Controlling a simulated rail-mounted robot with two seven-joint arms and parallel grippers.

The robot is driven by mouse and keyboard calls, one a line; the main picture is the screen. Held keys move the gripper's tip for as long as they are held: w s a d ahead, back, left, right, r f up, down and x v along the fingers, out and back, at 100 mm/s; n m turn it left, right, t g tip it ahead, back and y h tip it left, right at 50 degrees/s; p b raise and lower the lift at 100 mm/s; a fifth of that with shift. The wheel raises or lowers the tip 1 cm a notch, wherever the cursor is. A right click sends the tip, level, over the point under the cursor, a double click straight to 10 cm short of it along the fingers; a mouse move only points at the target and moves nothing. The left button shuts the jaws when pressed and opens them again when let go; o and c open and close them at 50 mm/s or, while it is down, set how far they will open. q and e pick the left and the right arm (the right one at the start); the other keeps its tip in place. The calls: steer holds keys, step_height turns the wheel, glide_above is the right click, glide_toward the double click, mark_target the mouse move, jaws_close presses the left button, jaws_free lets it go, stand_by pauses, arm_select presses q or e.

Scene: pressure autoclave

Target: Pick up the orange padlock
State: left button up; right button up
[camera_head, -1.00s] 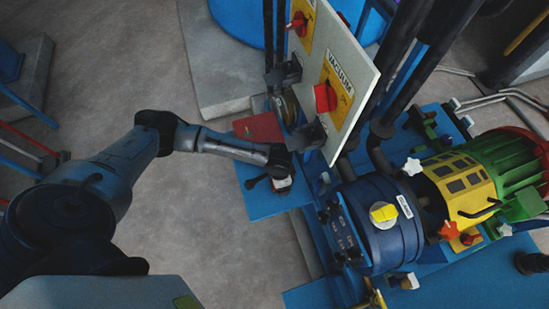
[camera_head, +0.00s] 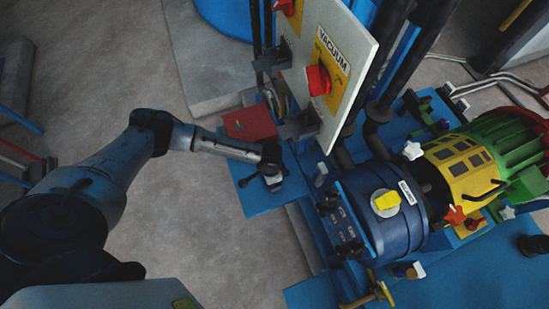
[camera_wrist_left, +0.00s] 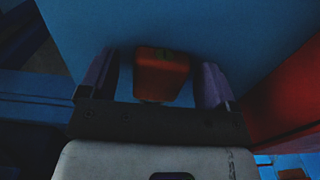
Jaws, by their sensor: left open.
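The orange padlock (camera_wrist_left: 162,66) lies on the blue surface in the left wrist view. It sits between the two fingers of my left gripper (camera_wrist_left: 157,77), with a visible gap on each side. In the head view my left gripper (camera_head: 272,181) is low over the blue platform (camera_head: 228,188), and I cannot make out the padlock there. The gripper is open and does not hold the padlock. My right gripper is not in view.
A red box (camera_head: 250,123) lies on the platform just behind my gripper; its red side also shows in the wrist view (camera_wrist_left: 287,95). The white vacuum panel (camera_head: 345,75) stands close to the right. A blue cylindrical vessel (camera_head: 385,220) is further right.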

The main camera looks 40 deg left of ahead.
arm_select(q)
steer(key=shift+c, duration=0.7)
steer(key=c, duration=1)
steer(key=shift+r, duration=0.15)
